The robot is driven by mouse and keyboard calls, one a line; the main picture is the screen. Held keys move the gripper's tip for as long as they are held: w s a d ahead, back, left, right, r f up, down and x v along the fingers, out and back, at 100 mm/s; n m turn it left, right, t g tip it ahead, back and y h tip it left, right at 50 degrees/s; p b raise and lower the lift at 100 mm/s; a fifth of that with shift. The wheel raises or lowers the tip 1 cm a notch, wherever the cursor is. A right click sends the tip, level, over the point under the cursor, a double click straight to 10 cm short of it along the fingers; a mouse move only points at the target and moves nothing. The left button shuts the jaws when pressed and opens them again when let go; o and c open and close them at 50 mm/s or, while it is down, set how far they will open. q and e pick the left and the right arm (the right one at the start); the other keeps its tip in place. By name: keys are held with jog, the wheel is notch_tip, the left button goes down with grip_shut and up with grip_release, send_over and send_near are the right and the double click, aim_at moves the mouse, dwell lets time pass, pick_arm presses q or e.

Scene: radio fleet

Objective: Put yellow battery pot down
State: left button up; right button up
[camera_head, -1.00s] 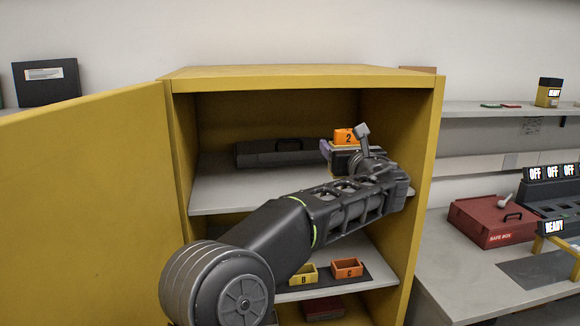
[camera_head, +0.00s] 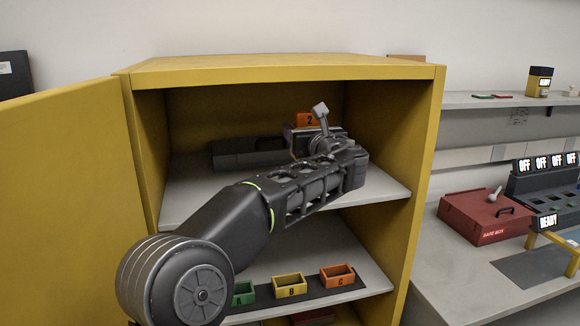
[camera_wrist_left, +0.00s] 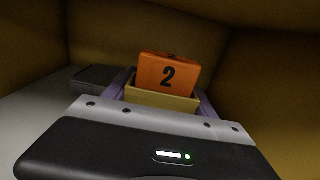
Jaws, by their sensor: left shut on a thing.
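A yellow pot (camera_wrist_left: 162,99) with an orange battery (camera_wrist_left: 168,74) marked 2 standing in it shows in the left wrist view. The purple fingers of my left gripper (camera_wrist_left: 163,92) are on either side of the pot, shut on it. In the head view the left gripper (camera_head: 300,132) is inside the yellow cabinet, over the upper shelf (camera_head: 200,195). I cannot tell whether the pot touches the shelf. My right gripper is not in view.
A dark case (camera_head: 232,154) lies at the back of the upper shelf. Pots A (camera_head: 243,294), B (camera_head: 290,287) and C (camera_head: 338,277) stand on the lower shelf. The cabinet door (camera_head: 60,200) is open at left. A red safe box (camera_head: 480,217) is on the right bench.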

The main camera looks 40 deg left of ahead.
pick_arm(q)
notch_tip(320, 180, down, 4)
jog(key=shift+f, duration=0.2)
jog(key=shift+f, duration=0.1)
jog(key=shift+f, duration=1.8)
jog(key=shift+f+b, duration=0.15)
jog(key=shift+b, duration=0.2)
jog(key=o, duration=1.5)
jog(key=shift+r, duration=0.2)
